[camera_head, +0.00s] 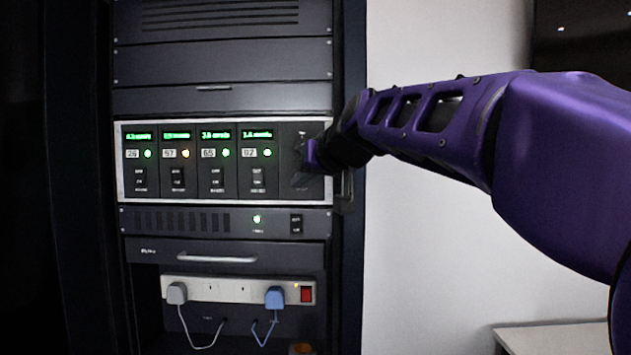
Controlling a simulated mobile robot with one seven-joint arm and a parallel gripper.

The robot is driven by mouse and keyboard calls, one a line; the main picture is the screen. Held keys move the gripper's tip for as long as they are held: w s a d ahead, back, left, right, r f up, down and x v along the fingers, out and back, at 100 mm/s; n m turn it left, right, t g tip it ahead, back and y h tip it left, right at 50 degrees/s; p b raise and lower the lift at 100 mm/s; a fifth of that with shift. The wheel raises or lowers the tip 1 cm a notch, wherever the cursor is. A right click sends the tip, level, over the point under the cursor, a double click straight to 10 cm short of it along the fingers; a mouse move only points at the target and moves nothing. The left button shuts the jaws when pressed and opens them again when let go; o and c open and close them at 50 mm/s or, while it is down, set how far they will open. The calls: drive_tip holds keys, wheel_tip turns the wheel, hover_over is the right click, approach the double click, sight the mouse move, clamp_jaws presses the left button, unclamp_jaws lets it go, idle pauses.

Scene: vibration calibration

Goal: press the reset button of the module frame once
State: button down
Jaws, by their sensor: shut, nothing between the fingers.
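The module frame (120,162) is a silver-edged panel in the black rack, with several modules side by side. Each module has a green display, a number label, a lamp and a black switch. The second module's lamp (185,154) is yellow; the other lamps are green. My gripper (300,180) is shut and empty at the dark right-hand section (290,135) of the frame. The reset button cannot be made out; my gripper and wrist cover much of that section. I cannot tell whether my fingertips touch the panel.
Below the frame are a unit with a green lamp (256,219) and a switch (296,223), a drawer with a handle (217,259), and a white power strip (232,291) with plugs and a red switch. A handle (345,190) sits at the frame's right edge, close to my wrist.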

drive_tip(key=shift+s+a+r, duration=0.1)
drive_tip(key=shift+s+r, duration=0.1)
drive_tip(key=shift+s, duration=1.2)
